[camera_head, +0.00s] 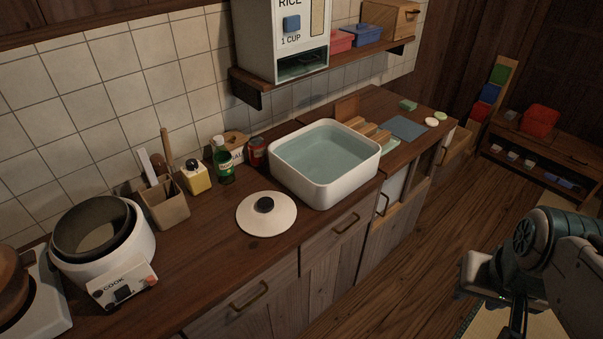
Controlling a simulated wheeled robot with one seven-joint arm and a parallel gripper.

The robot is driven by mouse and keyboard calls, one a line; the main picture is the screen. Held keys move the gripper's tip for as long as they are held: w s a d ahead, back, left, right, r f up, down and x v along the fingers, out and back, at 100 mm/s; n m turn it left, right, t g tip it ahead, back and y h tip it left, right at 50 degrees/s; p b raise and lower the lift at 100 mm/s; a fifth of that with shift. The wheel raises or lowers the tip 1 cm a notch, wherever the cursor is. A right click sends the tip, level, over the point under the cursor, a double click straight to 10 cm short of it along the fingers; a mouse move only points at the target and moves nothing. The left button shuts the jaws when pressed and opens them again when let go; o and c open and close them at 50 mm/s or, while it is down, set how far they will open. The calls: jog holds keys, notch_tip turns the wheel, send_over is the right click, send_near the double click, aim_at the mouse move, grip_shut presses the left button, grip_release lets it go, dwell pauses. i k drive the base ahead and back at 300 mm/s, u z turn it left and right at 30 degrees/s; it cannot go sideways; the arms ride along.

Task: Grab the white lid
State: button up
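The white lid (267,216) is round with a black knob (265,204) on top. It lies flat on the wooden counter (203,263), near the front edge, just left of the white basin. Nothing covers it. My arm is at the lower right, over the floor and well apart from the counter. My gripper (515,318) is partly visible at its lower end, cut by the bottom edge of the picture. Whether its fingers are open or shut does not show.
The white water-filled basin (366,170) stands right of the lid. Behind are a green bottle (223,165), a red can (257,152) and a yellow box (196,178). A rice cooker (135,262) is at left. The floor in front is clear.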

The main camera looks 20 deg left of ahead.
aim_at(266, 214)
jog(key=u, duration=0.35)
jog(key=i, duration=0.8)
jog(key=u, duration=0.95)
jog(key=i, duration=0.3)
jog(key=u, duration=0.25)
